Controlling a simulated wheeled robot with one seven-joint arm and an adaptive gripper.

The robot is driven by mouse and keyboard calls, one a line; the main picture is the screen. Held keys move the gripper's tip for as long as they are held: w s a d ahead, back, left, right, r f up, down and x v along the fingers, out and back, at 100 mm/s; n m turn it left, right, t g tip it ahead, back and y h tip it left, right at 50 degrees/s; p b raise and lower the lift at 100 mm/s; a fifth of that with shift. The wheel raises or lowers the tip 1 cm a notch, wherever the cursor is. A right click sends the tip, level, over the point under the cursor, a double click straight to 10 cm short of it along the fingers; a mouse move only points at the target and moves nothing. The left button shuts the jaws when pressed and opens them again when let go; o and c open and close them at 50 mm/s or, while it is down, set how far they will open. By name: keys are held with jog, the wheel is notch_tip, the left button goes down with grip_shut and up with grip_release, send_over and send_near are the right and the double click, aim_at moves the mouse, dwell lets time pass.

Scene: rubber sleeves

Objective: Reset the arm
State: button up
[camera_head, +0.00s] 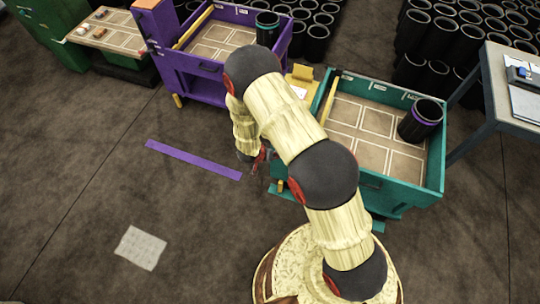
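My arm rises from the round base at the bottom, bends over at the top and hangs down on its left side. My gripper (262,163) hangs low, over the floor by the left side of the teal cart (437,150). Only a small dark and red part of it shows beside my arm. Its fingers are too small and too hidden to tell whether they are open or shut. I see no sleeve at it.
A black sleeve with a purple band (419,122) stands in the teal cart. A sleeve with a green band (267,29) stands in the purple cart (196,77). A grey table (495,95) stands right. Floor is clear left, around a purple strip (193,160) and pale sheet (141,248).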

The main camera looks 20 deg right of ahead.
dwell(0.4)
jog(key=s+a+f+g+y, duration=0.2)
jog(key=s+a+y, duration=0.1)
jog(key=s+a, duration=0.4)
jog(key=s+a+r+n+g+y, duration=0.1)
jog(key=s+a+r+n+y, duration=0.15)
jog(key=r, duration=0.35)
jog(key=s+a+r+n+g+y, duration=0.1)
jog(key=s+a+r, duration=0.15)
jog(key=r, duration=0.45)
jog(key=s+d+r+t+b, duration=0.1)
jog(key=s+d+r, duration=0.3)
jog(key=r, duration=0.9)
jog(key=s+d+r+n+t+h+b, duration=0.1)
jog(key=s+d+r, duration=0.4)
jog(key=r, duration=0.7)
jog(key=s+d+r+n+t+h+b, duration=0.1)
jog(key=s+d+r+t, duration=0.2)
jog(key=d+r, duration=0.4)
notch_tip(320, 180, up, 7)
jog(key=shift+s+f+t+b, duration=0.2)
jog(key=shift+s+t+b, duration=0.1)
jog(key=shift+s, duration=0.55)
